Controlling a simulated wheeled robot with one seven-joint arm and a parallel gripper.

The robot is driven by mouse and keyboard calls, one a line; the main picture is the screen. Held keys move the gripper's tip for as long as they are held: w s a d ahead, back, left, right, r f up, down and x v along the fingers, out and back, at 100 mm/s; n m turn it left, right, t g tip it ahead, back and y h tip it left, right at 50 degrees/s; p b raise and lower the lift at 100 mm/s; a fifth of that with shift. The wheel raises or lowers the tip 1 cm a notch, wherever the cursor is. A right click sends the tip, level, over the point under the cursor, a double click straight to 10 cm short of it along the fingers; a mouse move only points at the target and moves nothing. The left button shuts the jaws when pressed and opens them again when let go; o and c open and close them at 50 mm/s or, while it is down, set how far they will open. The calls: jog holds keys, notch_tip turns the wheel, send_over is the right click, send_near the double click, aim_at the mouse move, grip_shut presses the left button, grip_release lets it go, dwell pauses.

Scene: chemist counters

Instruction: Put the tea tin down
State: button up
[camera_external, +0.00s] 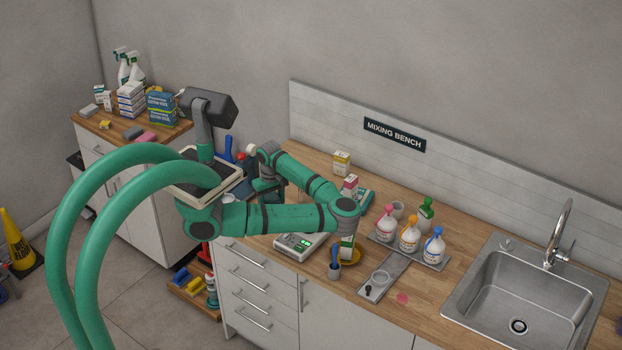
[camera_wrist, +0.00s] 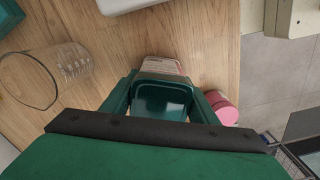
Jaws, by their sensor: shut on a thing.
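My gripper (camera_wrist: 162,88) is shut on the tea tin (camera_wrist: 163,104), a dark green, squarish tin between its two fingers in the wrist view. The wood counter (camera_wrist: 115,60) is beneath. How far the tin is above the wood, or whether it touches it, I cannot tell. In the outside view my gripper (camera_external: 264,187) points down over the left part of the mixing bench. The arm hides most of it there, and I cannot make out the tin.
In the wrist view a clear beaker (camera_wrist: 68,65) stands left, a red-and-white pack (camera_wrist: 163,66) just beyond the tin, and a pink round container (camera_wrist: 222,108) close right. The counter edge lies further right. In the outside view a scale (camera_external: 297,246) and bottles (camera_external: 410,238) stand rightward.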

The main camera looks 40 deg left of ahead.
jog(key=shift+f, duration=0.2)
jog(key=o, duration=1.2)
notch_tip(320, 180, up, 12)
jog(key=shift+r, duration=0.15)
jog(key=shift+a, duration=0.1)
